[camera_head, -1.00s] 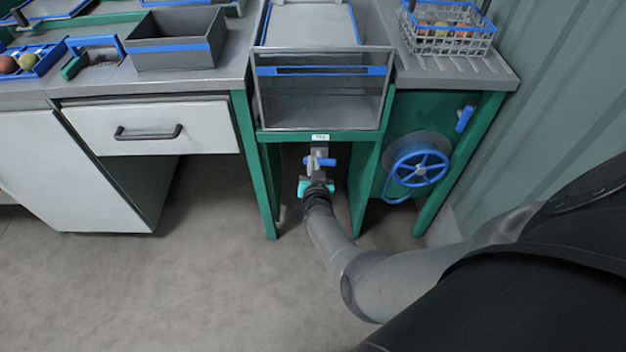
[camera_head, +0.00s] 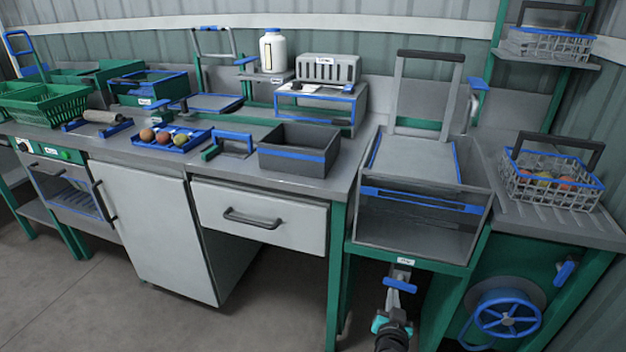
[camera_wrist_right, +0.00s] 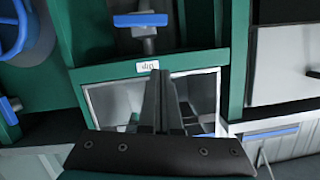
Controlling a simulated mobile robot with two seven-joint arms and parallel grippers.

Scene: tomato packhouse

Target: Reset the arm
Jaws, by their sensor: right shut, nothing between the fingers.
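My right gripper (camera_head: 392,308) is low in the head view, just in front of and below the valve under the clear-walled bin. Its fingers are together and empty. In the right wrist view the shut fingers (camera_wrist_right: 161,100) point up in the picture, with the valve's blue handle (camera_wrist_right: 140,19) beyond their tips. The same blue handle (camera_head: 400,285) shows in the head view, on a grey stem. From the head view I cannot tell whether the gripper touches the valve. My left gripper is not in view.
Above the valve is the clear-walled bin (camera_head: 420,235). Right of it are a blue handwheel (camera_head: 507,314) and green legs close to my right arm. A wire basket (camera_head: 552,178) stands on the right counter. A grey drawer (camera_head: 260,216) is to the left. Floor (camera_head: 60,290) at left is clear.

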